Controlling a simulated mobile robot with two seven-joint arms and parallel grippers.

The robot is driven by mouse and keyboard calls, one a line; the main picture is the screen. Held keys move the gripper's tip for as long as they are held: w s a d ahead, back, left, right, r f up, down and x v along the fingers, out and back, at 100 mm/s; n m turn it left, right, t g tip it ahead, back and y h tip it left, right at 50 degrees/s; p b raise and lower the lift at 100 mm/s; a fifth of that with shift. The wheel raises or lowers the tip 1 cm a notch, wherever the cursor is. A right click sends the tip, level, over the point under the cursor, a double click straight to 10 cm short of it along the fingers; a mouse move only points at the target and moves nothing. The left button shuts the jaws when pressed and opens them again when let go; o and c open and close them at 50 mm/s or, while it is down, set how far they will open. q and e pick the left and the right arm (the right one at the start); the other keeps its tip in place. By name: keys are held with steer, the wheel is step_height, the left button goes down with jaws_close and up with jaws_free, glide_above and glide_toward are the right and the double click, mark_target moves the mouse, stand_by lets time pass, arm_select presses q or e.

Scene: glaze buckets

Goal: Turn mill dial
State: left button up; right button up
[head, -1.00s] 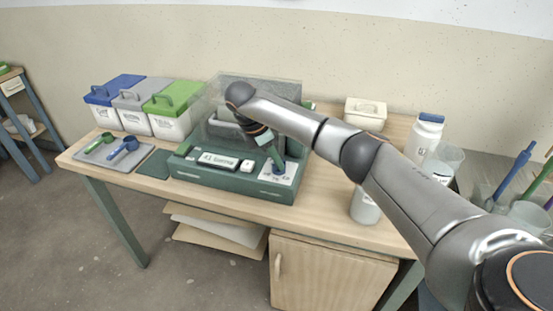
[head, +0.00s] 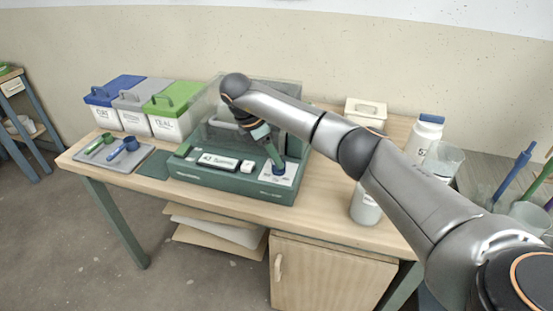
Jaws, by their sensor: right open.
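The green mill (head: 236,182) stands on the wooden table with a clear cover at its back. On its front are a display (head: 218,161), a small white button (head: 247,166) and a white panel at the right. The blue mill dial (head: 279,168) stands on that panel. My right gripper (head: 275,157) points down at the dial from above, its fingers at or just over the dial's top. It is open; whether it touches the dial cannot be told. My left gripper is not in view.
Blue-, grey- and green-lidded bins (head: 168,118) stand at the back left. Scoops lie on a grey tray (head: 104,154) before them. A white box (head: 365,113), a jar (head: 365,208) and a blue-capped bottle (head: 424,138) stand to the right, near my arm.

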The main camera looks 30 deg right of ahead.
steer(key=p+v, duration=0.1)
steer(key=v, duration=0.9)
steer(key=shift+r, duration=0.2)
